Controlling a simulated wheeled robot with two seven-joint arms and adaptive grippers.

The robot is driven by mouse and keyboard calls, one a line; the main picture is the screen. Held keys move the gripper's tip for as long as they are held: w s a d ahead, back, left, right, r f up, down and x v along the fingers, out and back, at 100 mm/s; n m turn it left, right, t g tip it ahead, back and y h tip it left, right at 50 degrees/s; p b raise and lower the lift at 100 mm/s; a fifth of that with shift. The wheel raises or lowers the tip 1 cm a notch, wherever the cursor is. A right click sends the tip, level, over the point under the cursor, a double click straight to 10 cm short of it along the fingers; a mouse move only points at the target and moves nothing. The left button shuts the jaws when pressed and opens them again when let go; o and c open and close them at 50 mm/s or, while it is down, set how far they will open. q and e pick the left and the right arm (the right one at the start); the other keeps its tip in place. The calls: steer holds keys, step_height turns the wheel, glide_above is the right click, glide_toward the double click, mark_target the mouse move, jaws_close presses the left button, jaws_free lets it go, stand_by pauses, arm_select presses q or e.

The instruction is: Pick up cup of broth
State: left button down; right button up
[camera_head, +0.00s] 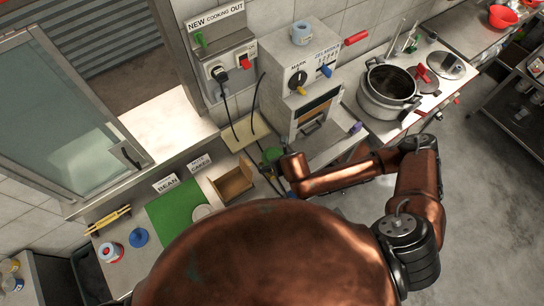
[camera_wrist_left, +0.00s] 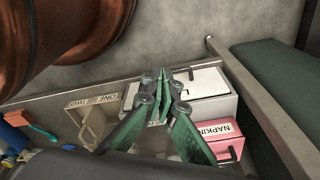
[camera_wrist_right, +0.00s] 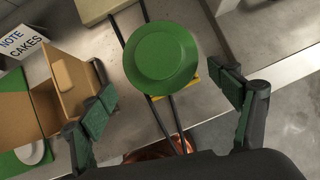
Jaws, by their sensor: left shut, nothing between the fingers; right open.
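In the right wrist view a round green lid-like thing (camera_wrist_right: 160,62) is seen from above, with a yellow edge (camera_wrist_right: 188,90) showing beneath it. It may be the cup of broth; its sides and contents are hidden. My right gripper (camera_wrist_right: 165,94) is open, with one finger on each side of the lower part of this green thing in the picture and visible gaps between. In the left wrist view my left gripper (camera_wrist_left: 158,82) is shut and empty, in front of a cabinet with drawers. The left gripper does not show in the head view.
An open cardboard box (camera_wrist_right: 72,85) stands left of the green thing, and dark cables (camera_wrist_right: 170,120) run close by. In the head view a large pot (camera_head: 389,90) stands at the right beyond a metal warmer (camera_head: 310,75). A green board (camera_head: 180,215) lies at the left.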

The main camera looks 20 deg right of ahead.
steer(key=x, duration=0.3)
steer(key=shift+w+d+f, duration=0.1)
steer(key=shift+d+f, duration=0.1)
steer(key=shift+f, duration=0.05)
steer(key=x, duration=0.2)
steer(key=shift+w+f+p, duration=0.25)
steer(key=shift+p, duration=0.1)
steer(key=shift+w+f, duration=0.15)
steer(key=shift+f, duration=0.25)
steer(key=c, duration=1.3)
arm_select(q)
steer(key=shift+s+r, duration=0.15)
steer(key=shift+s, duration=0.65)
steer(key=shift+s+r, duration=0.1)
steer(key=shift+s, duration=0.7)
arm_select(e)
steer(key=shift+c, duration=1.3)
